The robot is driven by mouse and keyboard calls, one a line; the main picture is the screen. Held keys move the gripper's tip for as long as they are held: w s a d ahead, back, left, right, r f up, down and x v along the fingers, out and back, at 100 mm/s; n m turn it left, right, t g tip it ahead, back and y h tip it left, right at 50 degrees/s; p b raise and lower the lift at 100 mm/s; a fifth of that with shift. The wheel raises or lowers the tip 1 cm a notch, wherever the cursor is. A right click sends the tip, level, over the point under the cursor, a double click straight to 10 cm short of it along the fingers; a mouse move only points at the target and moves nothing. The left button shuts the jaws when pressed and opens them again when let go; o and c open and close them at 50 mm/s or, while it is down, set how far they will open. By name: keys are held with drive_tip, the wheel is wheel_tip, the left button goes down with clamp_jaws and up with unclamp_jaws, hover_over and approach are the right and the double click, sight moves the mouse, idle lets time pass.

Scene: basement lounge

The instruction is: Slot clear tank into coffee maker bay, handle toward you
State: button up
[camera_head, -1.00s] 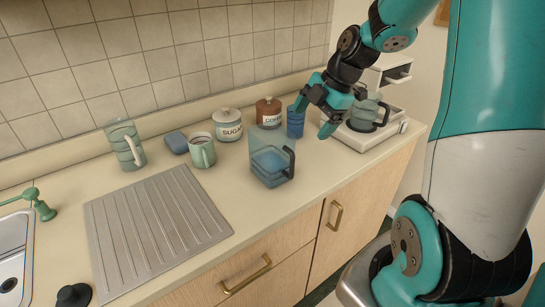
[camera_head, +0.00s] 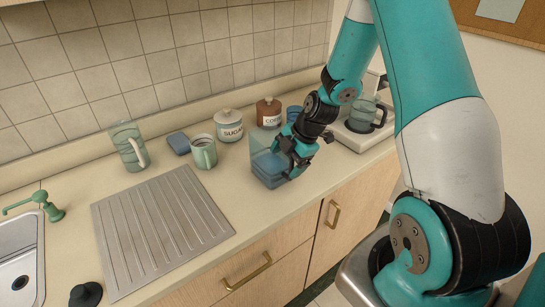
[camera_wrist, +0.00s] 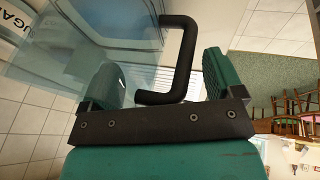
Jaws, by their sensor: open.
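The clear blue-tinted tank (camera_head: 259,152) stands upright on the counter, in front of the canisters. Its black handle (camera_wrist: 185,60) shows in the wrist view between the two green fingers of my gripper (camera_wrist: 163,78). My gripper (camera_head: 290,157) is open at the handle side of the tank, with a finger on either side of the handle. The fingers hide much of the handle in the head view. The white coffee maker (camera_head: 353,139) stands to the right at the back, partly behind my arm. A carafe (camera_head: 360,113) with a dark handle sits on it.
A sugar canister (camera_head: 229,128), a brown coffee canister (camera_head: 268,106) and a blue cup (camera_head: 293,113) stand behind the tank. A green mug (camera_head: 203,154), a blue sponge (camera_head: 178,143) and a glass pitcher (camera_head: 128,148) are left. A metal drainboard (camera_head: 160,225) lies in front.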

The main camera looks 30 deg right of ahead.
clamp_jaws()
idle(0.3)
drive_tip(key=shift+r, duration=0.15)
